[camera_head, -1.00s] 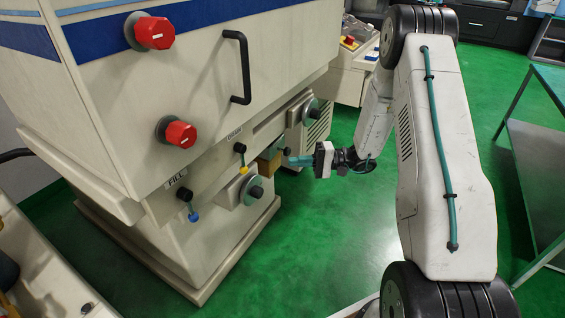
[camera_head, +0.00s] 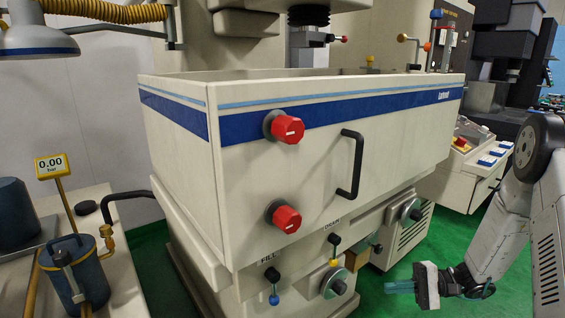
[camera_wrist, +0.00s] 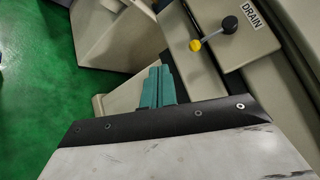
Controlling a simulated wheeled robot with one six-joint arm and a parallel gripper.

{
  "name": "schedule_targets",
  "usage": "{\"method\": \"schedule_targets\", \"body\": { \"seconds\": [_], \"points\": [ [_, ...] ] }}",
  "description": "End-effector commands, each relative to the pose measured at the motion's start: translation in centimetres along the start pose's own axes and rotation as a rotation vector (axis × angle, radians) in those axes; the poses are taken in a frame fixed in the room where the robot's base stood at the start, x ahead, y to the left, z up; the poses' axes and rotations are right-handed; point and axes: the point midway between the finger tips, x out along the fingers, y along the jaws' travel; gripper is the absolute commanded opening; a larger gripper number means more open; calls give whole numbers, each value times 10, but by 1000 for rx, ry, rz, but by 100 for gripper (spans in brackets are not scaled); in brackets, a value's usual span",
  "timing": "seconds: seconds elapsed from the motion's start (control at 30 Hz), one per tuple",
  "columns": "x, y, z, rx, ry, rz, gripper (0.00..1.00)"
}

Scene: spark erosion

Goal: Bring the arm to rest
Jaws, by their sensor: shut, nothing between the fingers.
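My gripper (camera_head: 398,287) is at the lower right in the head view, its teal fingers pointing left toward the lower front of the machine. In the wrist view its teal fingers (camera_wrist: 158,87) lie together, shut and empty. The machine (camera_head: 240,180) is a cream tank with a blue stripe. Its DRAIN lever with a yellow knob (camera_wrist: 195,45) shows up and right of the fingers in the wrist view, apart from them. It also shows in the head view (camera_head: 334,262), left of my gripper.
The tank front has two red knobs (camera_head: 288,129) and a black handle (camera_head: 351,165). The FILL lever (camera_head: 272,285) has a blue knob. A blue canister (camera_head: 77,275) with a gauge reading 0.00 bar (camera_head: 52,167) stands left. Green floor (camera_head: 500,295) is open around my gripper.

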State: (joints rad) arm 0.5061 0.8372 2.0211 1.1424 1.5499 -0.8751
Motion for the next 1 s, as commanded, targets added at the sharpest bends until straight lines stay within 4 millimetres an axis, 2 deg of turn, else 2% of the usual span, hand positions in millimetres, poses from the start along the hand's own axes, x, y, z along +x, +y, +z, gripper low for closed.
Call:
{"method": "schedule_targets", "body": {
  "seconds": [0.03,0.23,0.47,0.7,1.0],
  "points": [
    [2,-6,15,28,-27,56,0],
    [8,-21,71,124,-108,296,0],
    [8,-44,148,156,-123,645,0],
    [-3,-62,219,91,-38,979,0],
    [-20,-79,290,-110,148,1285,0]
  ]
}}
